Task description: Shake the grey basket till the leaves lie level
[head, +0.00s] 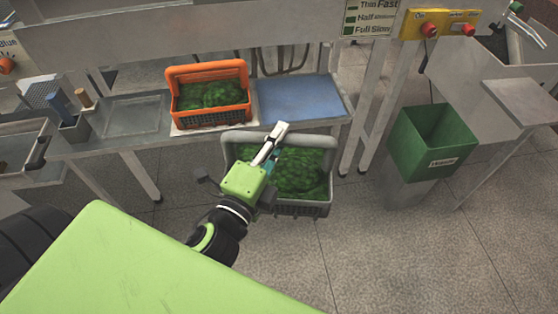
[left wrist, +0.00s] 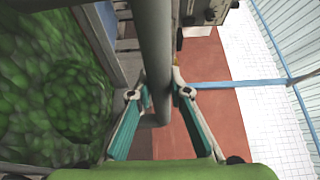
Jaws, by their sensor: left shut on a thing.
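The grey basket (head: 304,208) hangs in front of the bench in the head view, held by its grey handle (head: 232,150). Green leaves (head: 298,170) fill it; my gripper and wrist hide part of them, so I cannot tell whether they lie level. My left gripper (head: 268,152) is shut on the handle. In the left wrist view the handle bar (left wrist: 157,70) runs between the two teal-padded fingers of my left gripper (left wrist: 158,100), and the leaves (left wrist: 50,85) show at the left. My right gripper is not in view.
An orange basket (head: 208,116) of leaves stands on the bench behind, left of a blue mat (head: 300,97). A green bin (head: 432,140) stands to the right. A yellow box with red buttons (head: 440,24) is at the upper right. The floor at the front right is clear.

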